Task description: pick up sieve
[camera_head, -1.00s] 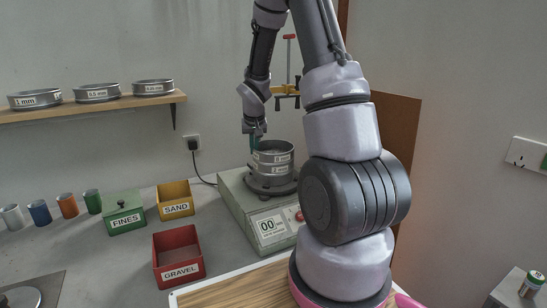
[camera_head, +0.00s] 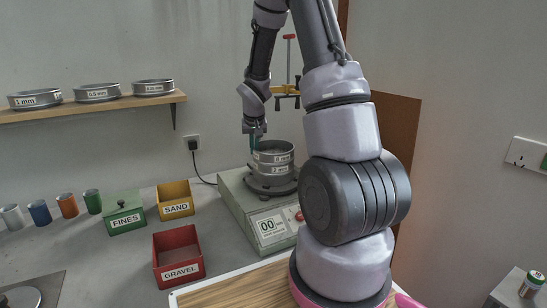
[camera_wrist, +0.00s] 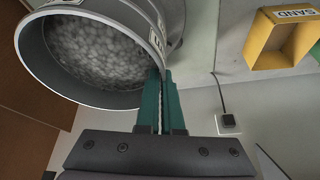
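Round metal sieves (camera_head: 273,157) stand stacked on the shaker (camera_head: 245,206) in the head view. The top sieve (camera_wrist: 104,97) fills the upper left of the wrist view, with grey pebbles inside. My gripper (camera_head: 254,146) points down at the left side of the top sieve's rim. In the wrist view my gripper (camera_wrist: 161,78) has its teal fingers close together at the sieve's wall, one on the inner side and one on the outer side. They look shut on the wall. The contact itself is partly hidden.
A red GRAVEL box (camera_head: 178,256), a yellow SAND box (camera_head: 175,201) and a green FINES box (camera_head: 124,213) stand left of the shaker. More sieves sit on a wall shelf (camera_head: 90,107).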

